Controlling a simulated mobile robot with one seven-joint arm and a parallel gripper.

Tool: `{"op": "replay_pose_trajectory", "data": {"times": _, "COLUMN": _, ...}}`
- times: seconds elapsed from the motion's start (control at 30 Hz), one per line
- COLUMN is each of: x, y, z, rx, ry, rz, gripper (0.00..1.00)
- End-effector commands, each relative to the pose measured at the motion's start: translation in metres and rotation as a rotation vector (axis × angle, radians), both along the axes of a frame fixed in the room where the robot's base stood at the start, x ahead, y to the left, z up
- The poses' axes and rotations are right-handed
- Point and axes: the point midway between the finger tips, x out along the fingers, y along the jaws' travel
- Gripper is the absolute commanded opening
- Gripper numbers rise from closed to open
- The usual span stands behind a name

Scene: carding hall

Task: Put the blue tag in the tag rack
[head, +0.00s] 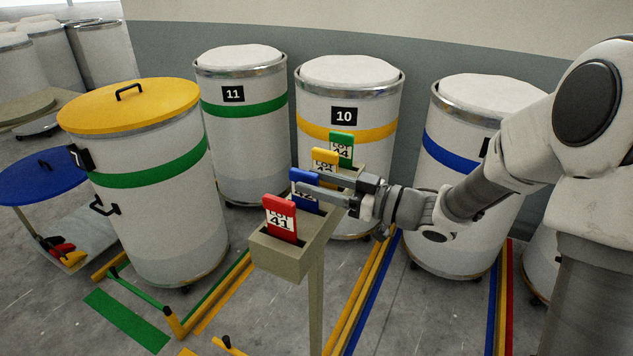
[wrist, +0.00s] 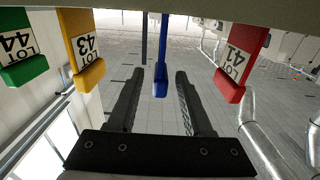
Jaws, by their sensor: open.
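The tag rack (head: 277,257) is a beige holder on a post, with its tags standing in a row. The blue tag (head: 303,176) stands in the rack between the red tag (head: 279,206) and the yellow tag (head: 324,156); my gripper partly hides its label. My gripper (head: 313,184) is open at the blue tag. In the wrist view the blue tag (wrist: 160,84) shows narrow, edge-on, between the two spread fingers (wrist: 158,77), with a gap visible on each side. The green tag (head: 342,138) stands at the rack's far end.
Several white drums stand around the rack, including drum 10 (head: 348,95) behind it and yellow-lidded drum 7 (head: 150,220) at left. A blue-topped cart (head: 45,175) is at far left. Coloured stripes mark the grey floor. The red and yellow tags flank my fingers closely.

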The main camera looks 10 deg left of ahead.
Motion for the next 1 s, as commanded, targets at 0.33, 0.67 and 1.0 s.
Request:
{"op": "replay_pose_trajectory", "data": {"times": 0.33, "x": -0.006, "y": -0.022, "z": 0.003, "rx": -0.001, "ry": -0.001, "rz": -0.005, "gripper": 0.50}}
{"op": "replay_pose_trajectory", "data": {"times": 0.67, "x": -0.030, "y": -0.088, "z": 0.003, "rx": 0.000, "ry": 0.000, "rz": -0.004, "gripper": 0.50}}
{"op": "replay_pose_trajectory", "data": {"times": 1.0, "x": -0.040, "y": -0.114, "z": 0.004, "rx": 0.000, "ry": 0.000, "rz": 0.000, "gripper": 0.50}}
